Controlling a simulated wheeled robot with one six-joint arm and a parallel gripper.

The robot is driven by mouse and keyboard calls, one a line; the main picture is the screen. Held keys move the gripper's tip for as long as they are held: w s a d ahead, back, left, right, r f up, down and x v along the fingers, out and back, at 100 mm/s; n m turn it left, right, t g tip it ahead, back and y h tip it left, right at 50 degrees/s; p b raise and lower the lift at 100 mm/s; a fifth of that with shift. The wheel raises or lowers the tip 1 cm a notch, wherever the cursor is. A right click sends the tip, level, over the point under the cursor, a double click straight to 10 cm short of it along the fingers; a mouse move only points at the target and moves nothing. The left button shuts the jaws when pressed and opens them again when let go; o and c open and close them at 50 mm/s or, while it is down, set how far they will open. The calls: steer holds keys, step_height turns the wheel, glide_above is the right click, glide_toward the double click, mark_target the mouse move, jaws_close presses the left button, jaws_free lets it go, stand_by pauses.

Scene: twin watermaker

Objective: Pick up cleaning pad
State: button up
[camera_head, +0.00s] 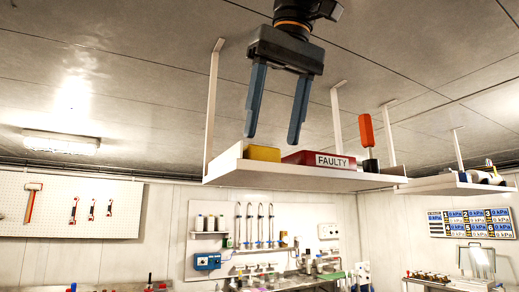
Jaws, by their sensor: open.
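A yellow pad-like block (262,153), which looks like the cleaning pad, lies on a hanging white shelf (290,177). Only its upper part shows above the shelf's front edge. My gripper (272,139) points down with its two blue fingers apart and nothing between them. In the picture its fingertips are just above and around the yellow block. I cannot tell how far apart they are in depth.
A red box marked FAULTY (318,159) sits right beside the yellow block. An orange-handled tool (366,130) stands farther right on the shelf. White hanger posts (212,98) rise to the ceiling. A second hanging shelf (450,187) is at the right.

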mark_target(263, 147)
steer(key=shift+w+a, duration=0.3)
steer(key=shift+w, duration=0.2)
steer(key=shift+w+a+r+p, duration=0.1)
steer(key=shift+w+a+p, duration=0.3)
steer(key=shift+w+p, duration=0.2)
steer(key=shift+w+a+p, duration=0.4)
steer(key=shift+w+p, duration=0.05)
steer(key=shift+w, duration=0.15)
steer(key=shift+x, duration=1.1)
steer(key=shift+f, duration=0.5)
steer(key=c, duration=0.7)
steer(key=shift+r, duration=0.1)
